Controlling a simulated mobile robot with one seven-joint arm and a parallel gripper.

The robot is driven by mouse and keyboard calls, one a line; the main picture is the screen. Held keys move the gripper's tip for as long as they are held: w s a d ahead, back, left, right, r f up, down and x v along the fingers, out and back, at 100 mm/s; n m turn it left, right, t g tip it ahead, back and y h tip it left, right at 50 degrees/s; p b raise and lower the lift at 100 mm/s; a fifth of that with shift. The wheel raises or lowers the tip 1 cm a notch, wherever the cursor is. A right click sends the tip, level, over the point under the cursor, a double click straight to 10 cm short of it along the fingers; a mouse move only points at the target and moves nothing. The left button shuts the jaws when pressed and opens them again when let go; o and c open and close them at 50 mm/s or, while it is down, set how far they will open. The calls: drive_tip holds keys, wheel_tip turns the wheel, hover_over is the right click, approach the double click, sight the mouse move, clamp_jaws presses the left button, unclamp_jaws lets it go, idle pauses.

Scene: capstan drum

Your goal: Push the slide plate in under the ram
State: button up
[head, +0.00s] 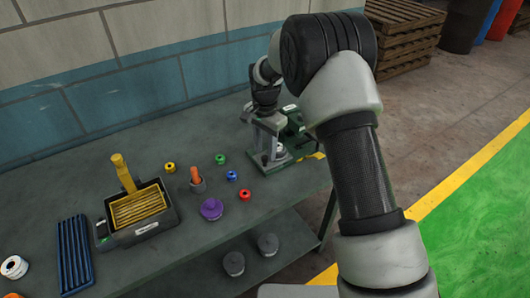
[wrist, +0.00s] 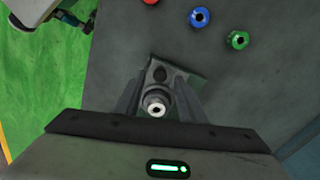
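My gripper (head: 266,108) points down over this stand. In the wrist view my gripper (wrist: 160,88) is open, with one finger on each side of a silver round piece with a dark centre (wrist: 155,108). A grey plate with a dark round hole (wrist: 160,74) lies beyond that piece. I cannot tell for sure which part is the slide plate or the ram, nor whether the fingers touch anything.
Red (head: 244,194), blue (head: 231,175) and green (head: 220,159) rings lie left of the stand. A green machine part (head: 296,122) is close behind the stand.

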sight(286, 154)
drive_tip(key=shift+f, duration=0.9)
drive_tip(key=shift+c, duration=0.3)
clamp_jaws()
drive_tip(key=w+d, duration=0.1)
drive_tip(key=d, duration=0.1)
drive_tip(key=w+d, duration=0.3)
drive_tip(key=d, duration=0.2)
drive_tip(key=shift+w, duration=0.4)
drive_tip(key=shift+w+d+r, duration=0.1)
drive_tip(key=shift+w+d, duration=0.2)
drive_tip(key=shift+d, duration=0.2)
drive_tip(key=shift+o, duration=0.3)
unclamp_jaws()
